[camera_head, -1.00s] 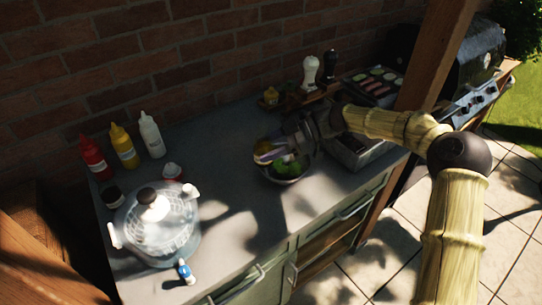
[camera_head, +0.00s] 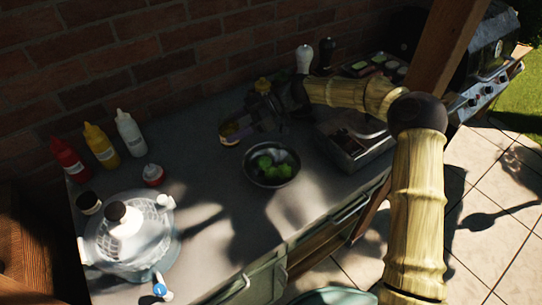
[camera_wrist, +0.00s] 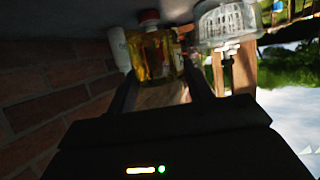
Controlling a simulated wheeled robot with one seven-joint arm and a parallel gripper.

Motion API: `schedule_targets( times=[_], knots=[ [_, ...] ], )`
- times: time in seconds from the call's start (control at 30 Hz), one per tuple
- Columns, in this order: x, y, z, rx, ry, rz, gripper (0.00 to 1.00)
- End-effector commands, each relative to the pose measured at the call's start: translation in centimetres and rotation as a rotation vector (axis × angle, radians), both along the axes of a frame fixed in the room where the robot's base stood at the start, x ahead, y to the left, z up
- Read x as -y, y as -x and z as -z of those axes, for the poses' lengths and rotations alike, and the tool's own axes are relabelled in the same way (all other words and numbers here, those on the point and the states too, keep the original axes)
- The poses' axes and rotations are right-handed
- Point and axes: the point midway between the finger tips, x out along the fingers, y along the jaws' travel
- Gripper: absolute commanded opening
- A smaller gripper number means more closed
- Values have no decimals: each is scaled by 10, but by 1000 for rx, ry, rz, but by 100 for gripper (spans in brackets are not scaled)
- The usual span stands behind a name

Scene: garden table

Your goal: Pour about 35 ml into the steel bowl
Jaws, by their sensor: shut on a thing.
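The steel bowl (camera_head: 249,175) stands on the counter with green leaves in it. My gripper (camera_head: 258,116) is behind and slightly left of the bowl, shut on a bottle (camera_head: 235,132). In the wrist view the bottle (camera_wrist: 157,58) shows yellow liquid between my two fingers (camera_wrist: 163,88). Its mouth is not clear, and no stream shows. How much liquid is in the bowl cannot be seen.
Red (camera_head: 68,160), yellow (camera_head: 101,146) and white (camera_head: 130,134) squeeze bottles stand at the back left. A salad spinner (camera_head: 130,240) is front left.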

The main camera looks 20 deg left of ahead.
Motion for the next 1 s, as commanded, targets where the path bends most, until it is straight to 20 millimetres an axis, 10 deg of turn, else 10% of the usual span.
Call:
schedule_targets(
  times=[0.53, 1.0],
  knots=[
    [2, 6, -6, 3, 0, 3, 21],
    [44, 35, -35, 4, 3, 111, 21]
  ],
)
